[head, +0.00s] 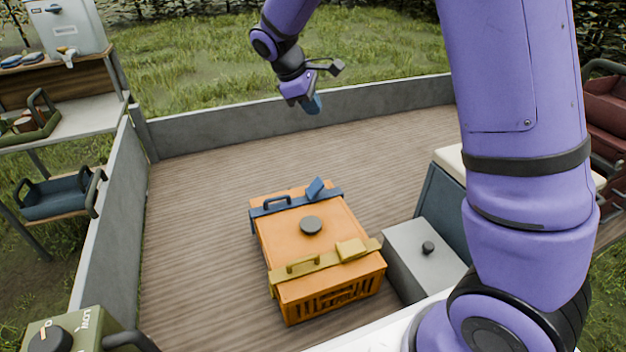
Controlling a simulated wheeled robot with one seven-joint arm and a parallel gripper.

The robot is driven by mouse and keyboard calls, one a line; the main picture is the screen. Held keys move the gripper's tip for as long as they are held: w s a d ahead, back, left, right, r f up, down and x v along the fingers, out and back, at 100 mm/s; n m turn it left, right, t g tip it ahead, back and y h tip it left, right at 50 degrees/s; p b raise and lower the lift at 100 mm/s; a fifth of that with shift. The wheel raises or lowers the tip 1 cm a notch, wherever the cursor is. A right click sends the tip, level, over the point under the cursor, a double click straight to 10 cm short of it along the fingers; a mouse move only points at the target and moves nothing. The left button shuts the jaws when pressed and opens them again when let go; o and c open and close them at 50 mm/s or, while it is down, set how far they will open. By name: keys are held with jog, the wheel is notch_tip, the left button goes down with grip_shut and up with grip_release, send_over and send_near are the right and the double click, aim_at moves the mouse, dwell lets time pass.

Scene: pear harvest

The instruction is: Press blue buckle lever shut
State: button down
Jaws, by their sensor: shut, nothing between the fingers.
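An orange crate (285,239) with a closed lid stands on the wooden deck, with a round dark knob (311,225) on the lid. A blue strap crosses its far end. The blue buckle lever (315,188) on that strap stands tilted up. A yellow strap crosses the near end, and its yellow buckle (352,249) looks flat. My gripper (312,104) is above and beyond the crate, clearly apart from it, pointing down near the far deck wall.
A grey box (424,258) with a dark knob stands right of the crate. Low grey walls (375,104) edge the deck. Shelves with trays (60,198) are at the left, and a green box (75,335) is at the lower left. The deck left of the crate is clear.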

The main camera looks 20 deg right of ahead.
aim_at(318, 181)
jog(key=w+a+f+n+h, duration=0.1)
jog(key=w+a+f+n, duration=0.1)
jog(key=f, duration=0.5)
jog(key=w+a+f+n+h, duration=0.2)
jog(key=w+f, duration=0.2)
jog(key=f, duration=0.3)
jog(key=w+a+f+n+h, duration=0.1)
jog(key=w+a+f+n, duration=0.1)
jog(key=f, duration=0.5)
jog(key=shift+w+a+f+n+h, duration=0.15)
jog(key=shift+w+a+n+h, duration=0.15)
jog(key=shift+w+a+n, duration=0.15)
jog(key=x, duration=1.4)
jog(key=shift+w, duration=0.15)
jog(key=shift+d, duration=0.15)
